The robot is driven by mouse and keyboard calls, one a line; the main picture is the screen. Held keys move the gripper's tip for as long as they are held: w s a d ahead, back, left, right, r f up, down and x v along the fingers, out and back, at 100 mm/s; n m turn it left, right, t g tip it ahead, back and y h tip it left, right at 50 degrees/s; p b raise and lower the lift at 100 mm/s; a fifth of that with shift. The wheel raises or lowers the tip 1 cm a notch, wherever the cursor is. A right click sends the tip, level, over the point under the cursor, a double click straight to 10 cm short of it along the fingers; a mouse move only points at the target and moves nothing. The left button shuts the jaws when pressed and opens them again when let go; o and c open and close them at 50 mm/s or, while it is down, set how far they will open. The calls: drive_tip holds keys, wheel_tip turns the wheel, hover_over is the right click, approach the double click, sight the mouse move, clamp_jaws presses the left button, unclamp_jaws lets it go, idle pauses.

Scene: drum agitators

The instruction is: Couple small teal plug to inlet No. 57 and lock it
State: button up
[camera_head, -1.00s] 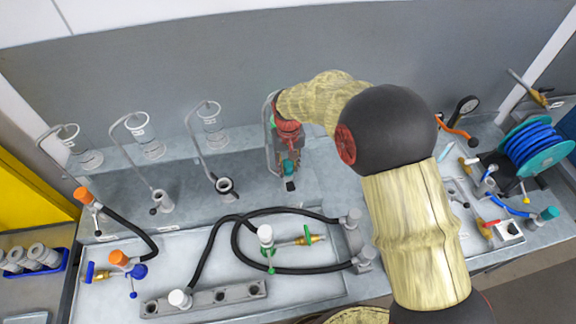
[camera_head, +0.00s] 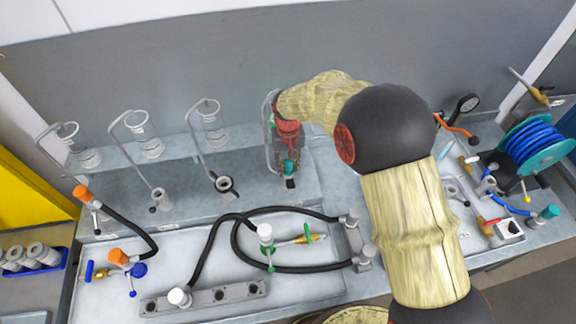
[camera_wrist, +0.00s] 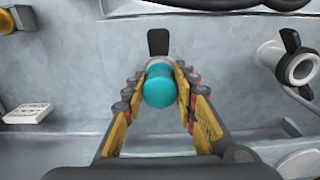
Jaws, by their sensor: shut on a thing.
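The small teal plug (camera_wrist: 160,88) sits between the fingers of my gripper (camera_wrist: 161,95), which is shut on it. In the wrist view, the plug is lined up over a grey inlet collar (camera_wrist: 160,62), mostly hidden behind it. A black lever (camera_wrist: 159,42) sticks out from that collar, away from my gripper. In the head view, my gripper (camera_head: 288,163) is at the rightmost inlet on the raised ledge, with the teal plug (camera_head: 289,169) just showing and the black lever (camera_head: 291,183) below it. I cannot tell how deep the plug sits. No inlet number is readable.
Another inlet with a black lever (camera_head: 223,185) stands to the left; it also shows in the wrist view (camera_wrist: 297,66). Clear cylinders (camera_head: 146,145) stand behind on bent pipes. Black hoses (camera_head: 290,212) lie in front, and a blue hose reel (camera_head: 540,148) is at the right.

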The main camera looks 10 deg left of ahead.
drive_tip(key=shift+s+f, duration=0.1)
drive_tip(key=shift+f, duration=0.1)
drive_tip(key=o, duration=1.2)
drive_tip(key=shift+c, duration=0.2)
drive_tip(key=shift+r, duration=0.1)
drive_tip(key=shift+r+p, duration=2.2)
drive_tip(key=shift+r, duration=1.65)
